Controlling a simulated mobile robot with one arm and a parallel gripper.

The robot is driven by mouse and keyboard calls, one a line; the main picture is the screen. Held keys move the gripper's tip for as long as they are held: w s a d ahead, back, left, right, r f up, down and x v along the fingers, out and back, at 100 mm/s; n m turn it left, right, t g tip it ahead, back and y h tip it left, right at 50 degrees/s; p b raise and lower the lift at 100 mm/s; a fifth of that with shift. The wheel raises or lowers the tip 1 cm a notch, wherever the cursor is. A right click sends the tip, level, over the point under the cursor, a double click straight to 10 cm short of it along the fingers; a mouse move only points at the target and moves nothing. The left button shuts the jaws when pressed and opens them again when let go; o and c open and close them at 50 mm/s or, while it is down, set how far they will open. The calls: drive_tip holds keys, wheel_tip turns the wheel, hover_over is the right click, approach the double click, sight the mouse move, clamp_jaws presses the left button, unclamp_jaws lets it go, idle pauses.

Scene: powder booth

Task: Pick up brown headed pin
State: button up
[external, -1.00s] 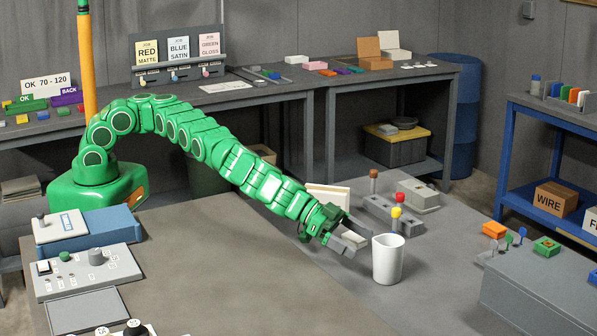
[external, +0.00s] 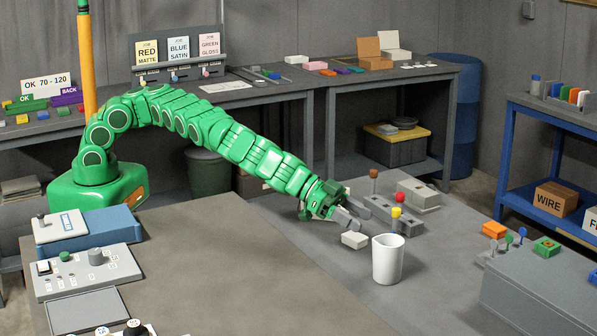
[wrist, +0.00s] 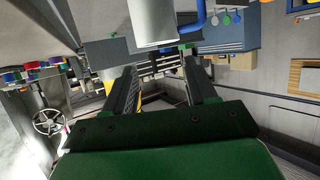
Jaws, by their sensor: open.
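The brown headed pin (external: 373,182) stands upright at the far left end of a grey block (external: 378,205) on the table, in the external view. A red headed pin (external: 400,193) and a yellow headed pin (external: 396,217) stand nearer in the same area. My gripper (external: 357,212) is open and empty, just left of the grey block and lower in the picture than the brown head. Its two fingers also show in the wrist view (wrist: 160,70), with nothing between them that I can make out as the pin.
A small off-white block (external: 354,240) lies just in front of my gripper. A white cup (external: 388,262) stands to its right. A grey box with a pale top piece (external: 418,195) is behind the grey block.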

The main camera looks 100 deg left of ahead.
wheel_tip(320, 180, up, 6)
drive_tip(key=a+f+n+y, duration=0.3)
drive_tip(key=a+n+y, duration=0.25)
drive_tip(key=a, duration=1.55)
drive_tip(key=s+a+r+n+g+y, duration=0.15)
drive_tip(key=s+a, duration=0.25)
drive_tip(key=a, duration=0.6)
drive_tip(key=s+a+r+n+g+y, duration=0.1)
drive_tip(key=s+a+r+n+y, duration=0.3)
drive_tip(key=a, duration=0.6)
drive_tip(key=m, duration=0.2)
approach(374, 177)
drive_tip(key=a, duration=0.2)
drive_tip(key=a+f, duration=0.1)
drive_tip(key=shift+w+a+h, duration=0.25)
drive_tip(key=shift+w+h, duration=0.05)
drive_tip(key=shift+h, duration=0.1)
drive_tip(key=shift+w+a+f, duration=0.2)
drive_tip(key=shift+w+f, duration=0.1)
drive_tip(key=shift+w, duration=0.15)
drive_tip(key=shift+w+a+f, duration=0.15)
drive_tip(key=shift+w+a, duration=0.3)
drive_tip(key=shift+w, duration=0.1)
drive_tip(key=shift+w+a+f, duration=0.15)
drive_tip(key=shift+w+f, duration=0.05)
drive_tip(key=shift+w, duration=0.35)
drive_tip(key=shift+w+a, duration=0.25)
drive_tip(key=shift+w, duration=0.55)
drive_tip(key=shift+x, duration=1.25)
